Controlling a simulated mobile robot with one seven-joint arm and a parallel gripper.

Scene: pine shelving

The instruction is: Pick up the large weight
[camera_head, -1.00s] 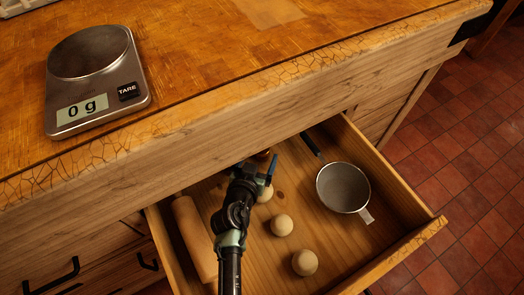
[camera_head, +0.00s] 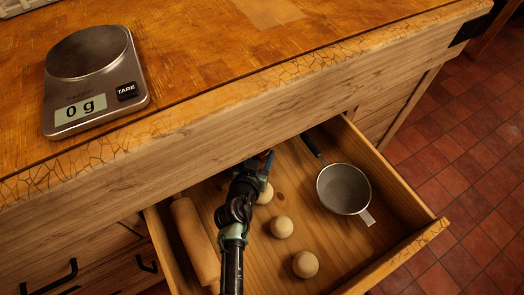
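My gripper (camera_head: 262,163) is down in the open drawer (camera_head: 397,243), close under the counter's front edge. One blue-tipped finger shows at its right side. The gap between the fingers is hidden, so I cannot see whether they are open or hold anything. No weight can be made out clearly. The back of the drawer around the fingertips is covered by my gripper and the counter edge.
The drawer holds a rolling pin (camera_head: 196,240) at left, pale balls (camera_head: 282,227) in the middle and a metal sieve (camera_head: 343,188) with a dark handle at right. A scale (camera_head: 93,77) reading 0 g stands on the counter (camera_head: 190,60).

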